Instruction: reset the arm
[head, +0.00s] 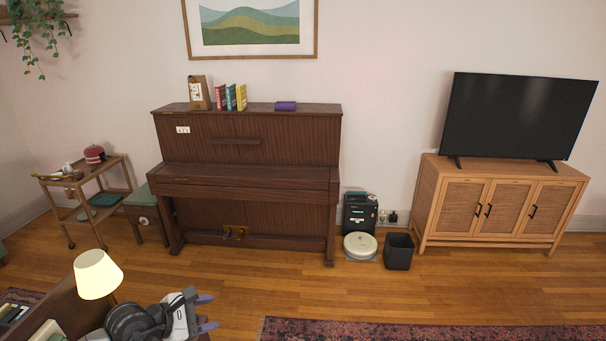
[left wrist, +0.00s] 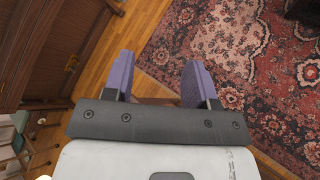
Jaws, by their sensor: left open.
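My left gripper (head: 206,313) is at the bottom of the head view, with its purple-tipped fingers apart and nothing between them. It is near a lit lamp (head: 98,274) and in front of the brown upright piano (head: 245,180), well away from it. In the left wrist view the two purple fingers (left wrist: 156,82) are spread over the wooden floor and the edge of a patterned red rug (left wrist: 235,60). My right gripper is in neither view.
A wooden cart (head: 62,188) and a stool (head: 147,214) stand left of the piano. A round robot vacuum (head: 360,245), a black bin (head: 398,252) and a cabinet (head: 450,205) with a television (head: 518,115) are to the right. The wooden floor (head: 330,290) in front is clear.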

